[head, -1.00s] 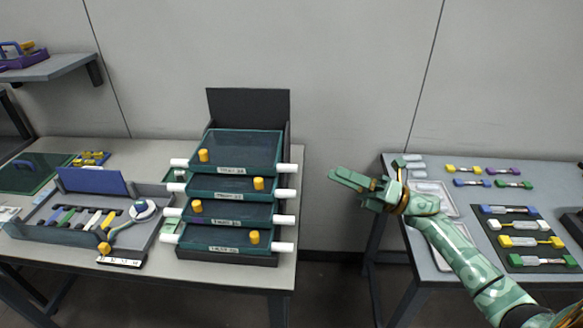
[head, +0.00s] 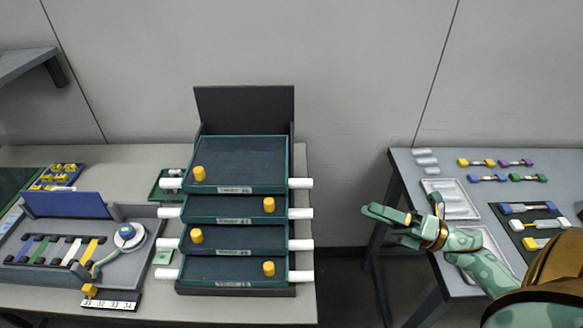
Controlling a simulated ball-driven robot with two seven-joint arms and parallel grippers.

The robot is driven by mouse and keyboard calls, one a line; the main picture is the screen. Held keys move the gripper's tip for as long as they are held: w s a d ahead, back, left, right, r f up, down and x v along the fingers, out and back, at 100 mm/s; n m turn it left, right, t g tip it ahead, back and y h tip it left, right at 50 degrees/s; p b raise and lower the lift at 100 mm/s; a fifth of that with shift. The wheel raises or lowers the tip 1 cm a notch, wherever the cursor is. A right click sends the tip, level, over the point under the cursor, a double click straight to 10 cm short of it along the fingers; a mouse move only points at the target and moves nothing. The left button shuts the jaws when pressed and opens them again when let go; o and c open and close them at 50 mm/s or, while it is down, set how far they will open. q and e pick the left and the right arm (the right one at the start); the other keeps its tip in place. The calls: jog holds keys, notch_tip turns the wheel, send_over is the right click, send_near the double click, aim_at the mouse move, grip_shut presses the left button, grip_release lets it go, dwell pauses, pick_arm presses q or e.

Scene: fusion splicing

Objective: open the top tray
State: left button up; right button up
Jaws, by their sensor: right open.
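The top tray (head: 242,162) is the uppermost of several stacked dark trays with teal rims in a black housing. It has a yellow knob (head: 198,173) at its front left and a white label on its front edge. The lower trays (head: 225,272) also carry yellow knobs. My right gripper (head: 372,212) is open and empty, in the air to the right of the tray stack, apart from it and level with the lower trays in the picture. My left gripper is not in view.
A grey box with a raised blue lid (head: 65,205) and coloured strips stands left of the stack. A second table (head: 405,177) on the right holds coloured connectors and white trays (head: 452,212). A gap of floor separates the tables. A shelf (head: 22,64) hangs at upper left.

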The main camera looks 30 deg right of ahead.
send_near(305, 182)
jog(key=x, duration=0.6)
jog(key=f+p+x, duration=0.1)
jog(key=x, duration=0.3)
jog(key=shift+w+d, duration=0.15)
jog(key=shift+w, duration=0.15)
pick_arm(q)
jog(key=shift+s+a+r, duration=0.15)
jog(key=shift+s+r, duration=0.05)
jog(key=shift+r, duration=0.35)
pick_arm(e)
grip_shut()
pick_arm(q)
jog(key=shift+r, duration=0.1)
pick_arm(e)
jog(key=shift+r, duration=0.15)
